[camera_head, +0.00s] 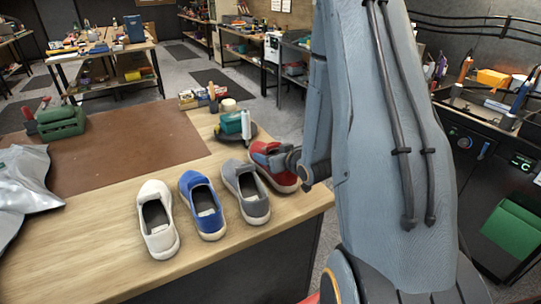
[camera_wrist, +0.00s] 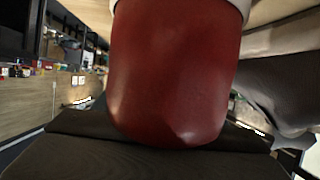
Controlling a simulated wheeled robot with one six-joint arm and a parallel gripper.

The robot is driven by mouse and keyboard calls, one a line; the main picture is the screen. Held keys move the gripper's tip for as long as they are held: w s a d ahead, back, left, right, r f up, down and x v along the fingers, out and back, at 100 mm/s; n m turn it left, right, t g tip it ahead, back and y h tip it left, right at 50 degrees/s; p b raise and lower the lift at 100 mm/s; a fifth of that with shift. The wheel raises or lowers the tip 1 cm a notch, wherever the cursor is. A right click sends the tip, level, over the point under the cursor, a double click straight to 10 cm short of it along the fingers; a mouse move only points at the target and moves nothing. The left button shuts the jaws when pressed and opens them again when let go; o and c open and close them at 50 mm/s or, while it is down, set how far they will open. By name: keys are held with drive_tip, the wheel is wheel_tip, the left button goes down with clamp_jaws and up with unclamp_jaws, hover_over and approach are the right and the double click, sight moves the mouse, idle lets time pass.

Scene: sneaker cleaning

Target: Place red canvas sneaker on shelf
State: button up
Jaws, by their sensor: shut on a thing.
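The red canvas sneaker (camera_head: 284,180) is at the right end of a row of shoes on the wooden table, near the table's right edge. My gripper (camera_head: 276,158) is shut on it from the right. In the wrist view the red sneaker (camera_wrist: 172,75) fills the middle, with its pale sole edge at the top. Whether it touches the tabletop is unclear. Benches with lower shelves (camera_head: 245,62) stand at the back; which shelf the task means cannot be told.
A grey sneaker (camera_head: 246,190) is close to the red one's left, then a blue (camera_head: 203,205) and a white one (camera_head: 157,218). Behind are a dark tray (camera_head: 236,134) with bottles, a brown mat (camera_head: 120,150) and a green toolbox (camera_head: 60,121). A cluttered workbench (camera_head: 480,105) is right.

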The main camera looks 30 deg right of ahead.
drive_tip(key=o, duration=1.5)
drive_tip(key=shift+f, duration=0.1)
drive_tip(key=shift+c, duration=0.2)
drive_tip(key=shift+f, duration=0.1)
